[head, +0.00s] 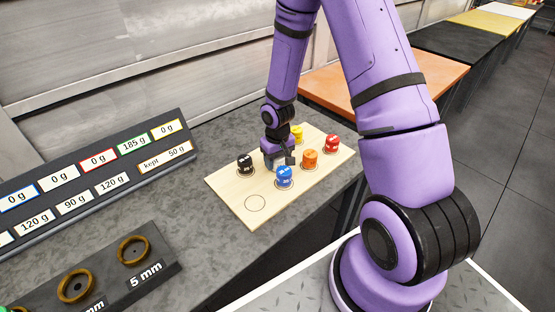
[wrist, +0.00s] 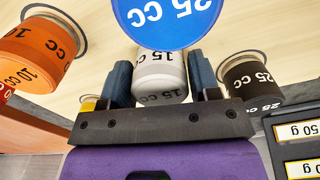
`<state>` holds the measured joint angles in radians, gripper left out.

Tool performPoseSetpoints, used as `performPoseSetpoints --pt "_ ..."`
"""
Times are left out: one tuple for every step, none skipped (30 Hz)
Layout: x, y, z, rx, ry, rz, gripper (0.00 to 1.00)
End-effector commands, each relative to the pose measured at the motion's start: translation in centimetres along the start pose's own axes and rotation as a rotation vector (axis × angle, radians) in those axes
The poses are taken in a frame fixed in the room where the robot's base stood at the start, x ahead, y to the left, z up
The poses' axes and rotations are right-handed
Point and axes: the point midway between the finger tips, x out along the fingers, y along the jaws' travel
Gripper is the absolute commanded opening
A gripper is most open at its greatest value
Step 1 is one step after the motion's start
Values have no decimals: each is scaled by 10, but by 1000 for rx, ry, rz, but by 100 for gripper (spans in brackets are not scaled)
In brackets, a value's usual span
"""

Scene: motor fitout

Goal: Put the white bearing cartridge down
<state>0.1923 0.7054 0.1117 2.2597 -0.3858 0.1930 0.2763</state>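The white bearing cartridge (wrist: 160,75), marked 15 cc, is between the two fingers of my gripper (wrist: 160,85) in the wrist view. Both fingers lie against its sides. The blue 25 cc cartridge (wrist: 165,15) overlaps part of it there. In the head view my gripper (head: 281,158) is low over the pale wooden board (head: 228,189), between the black and orange cartridges and behind the blue one.
On the board stand black (head: 245,163), blue (head: 284,177), orange (head: 309,159), red (head: 332,144) and yellow (head: 296,134) cartridges, close around my gripper. An outlined circle (head: 255,203) at the board's near left is empty. A label panel (head: 95,170) and a ring holder (head: 150,265) stand left.

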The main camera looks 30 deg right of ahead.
Motion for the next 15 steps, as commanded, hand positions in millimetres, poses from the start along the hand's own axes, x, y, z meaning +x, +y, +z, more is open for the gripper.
performPoseSetpoints --pt "0 0 0 0 0 0 68" --pt "0 0 0 0 0 0 75" --pt "0 0 0 0 0 0 75" --pt "0 0 0 0 0 0 75" --pt "0 0 0 0 0 0 75" --pt "0 0 0 0 0 0 75" --pt "0 0 0 0 0 0 75" --pt "0 0 0 0 0 0 75" --pt "0 0 0 0 0 0 75" --pt "-1 0 0 0 0 0 75" --pt "-1 0 0 0 0 0 75" --pt "-3 0 0 0 0 0 75" --pt "-4 0 0 0 1 0 75" --pt "-6 0 0 0 1 0 75" --pt "-10 0 -1 0 2 0 75"
